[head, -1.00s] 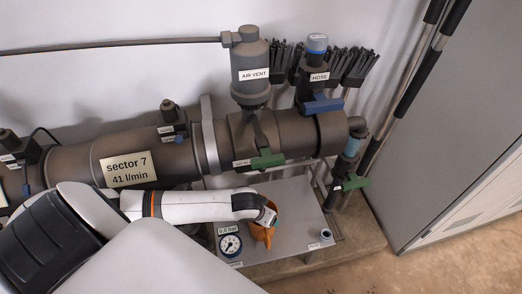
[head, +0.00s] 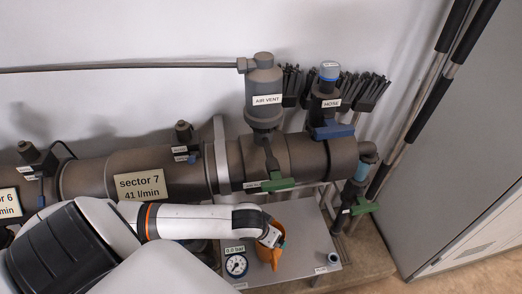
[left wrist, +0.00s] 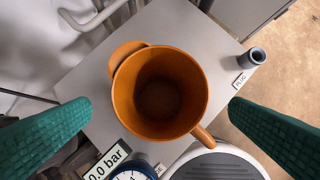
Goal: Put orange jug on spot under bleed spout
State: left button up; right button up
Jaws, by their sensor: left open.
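The orange jug (head: 271,259) stands on the grey metal shelf (head: 305,225) in front of the manifold. In the left wrist view the jug (left wrist: 160,65) is upright and looks empty, with its handle toward the lower right. My left gripper (left wrist: 160,105) is open above the jug, one green finger to each side, with no visible contact. In the head view my left gripper (head: 270,238) partly covers the jug. A downturned outlet (head: 358,182) with a green handle hangs at the manifold's right end; I cannot read a label on it. No marked spot is clearly visible below it.
A pressure gauge (head: 236,265) reading 0.0 bar sits left of the jug. A short dark fitting labelled PLUG (head: 333,258) stands on the shelf's right. A grey cabinet (head: 450,140) and leaning poles (head: 425,95) are at the right.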

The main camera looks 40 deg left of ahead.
pick_arm(q)
jog(key=v, duration=0.6)
jog(key=shift+r+p, duration=0.35)
jog(key=shift+p, duration=0.1)
jog(key=shift+s, duration=0.15)
